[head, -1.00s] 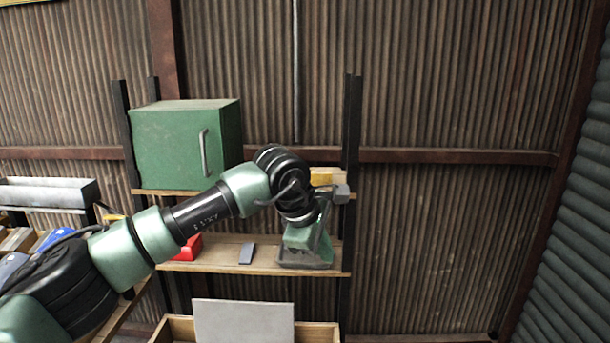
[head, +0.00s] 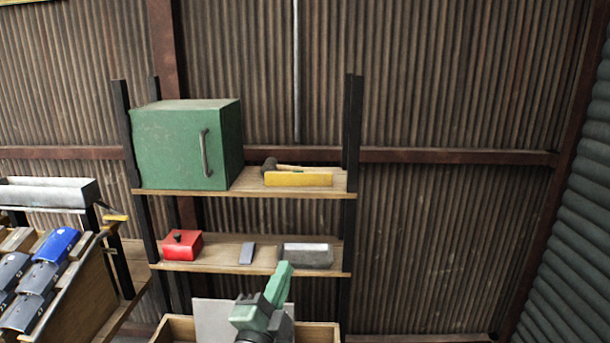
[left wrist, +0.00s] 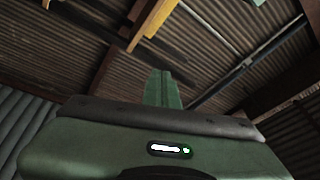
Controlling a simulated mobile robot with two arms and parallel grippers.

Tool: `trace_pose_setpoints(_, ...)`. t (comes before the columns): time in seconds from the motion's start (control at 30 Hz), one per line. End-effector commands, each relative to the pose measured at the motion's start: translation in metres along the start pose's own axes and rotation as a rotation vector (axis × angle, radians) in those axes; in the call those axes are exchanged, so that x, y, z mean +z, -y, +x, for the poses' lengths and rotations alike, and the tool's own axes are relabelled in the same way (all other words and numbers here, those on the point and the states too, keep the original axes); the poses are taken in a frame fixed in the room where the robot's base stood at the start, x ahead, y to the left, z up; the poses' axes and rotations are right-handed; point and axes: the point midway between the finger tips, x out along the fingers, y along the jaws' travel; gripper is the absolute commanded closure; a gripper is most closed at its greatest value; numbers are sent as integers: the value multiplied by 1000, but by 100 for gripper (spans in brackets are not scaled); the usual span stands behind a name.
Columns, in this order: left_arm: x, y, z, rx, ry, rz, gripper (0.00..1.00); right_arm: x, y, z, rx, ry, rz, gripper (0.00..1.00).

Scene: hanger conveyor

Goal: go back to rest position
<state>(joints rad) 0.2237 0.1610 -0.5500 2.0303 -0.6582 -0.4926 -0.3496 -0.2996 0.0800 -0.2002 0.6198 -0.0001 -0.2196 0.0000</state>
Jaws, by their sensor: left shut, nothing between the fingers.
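My left gripper (head: 279,286) is low in the middle of the head view, pointing up, in front of the lower shelf and the wooden box. Its fingers are shut together with nothing between them. In the left wrist view the shut green fingers (left wrist: 162,90) point up toward the corrugated roof, with the green gripper body (left wrist: 150,145) below. My right gripper is in neither view.
A wooden box (head: 320,332) stands below. A sloped rack (head: 90,315) is left.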

Motion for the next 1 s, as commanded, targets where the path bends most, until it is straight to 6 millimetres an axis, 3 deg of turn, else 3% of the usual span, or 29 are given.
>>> trace_pose_setpoints(0.03, 26, -15, -16, 52, 94, -86, 100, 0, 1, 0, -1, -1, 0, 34)
trace_pose_setpoints(0.2, 100, -65, -82, 220, 403, -350, 100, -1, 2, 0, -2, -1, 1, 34)
trace_pose_setpoints(0.27, 120, -83, -111, 277, 509, -433, 100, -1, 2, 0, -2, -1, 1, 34)
trace_pose_setpoints(0.4, 154, -121, -188, 410, 756, -609, 100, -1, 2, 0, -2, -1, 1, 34)
trace_pose_setpoints(0.5, 165, -141, -243, 496, 916, -711, 100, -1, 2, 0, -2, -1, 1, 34)
trace_pose_setpoints(0.7, 169, -162, -328, 622, 1152, -838, 100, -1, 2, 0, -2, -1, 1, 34)
trace_pose_setpoints(1.0, 158, -172, -416, 754, 1397, -943, 100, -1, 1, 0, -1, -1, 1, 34)
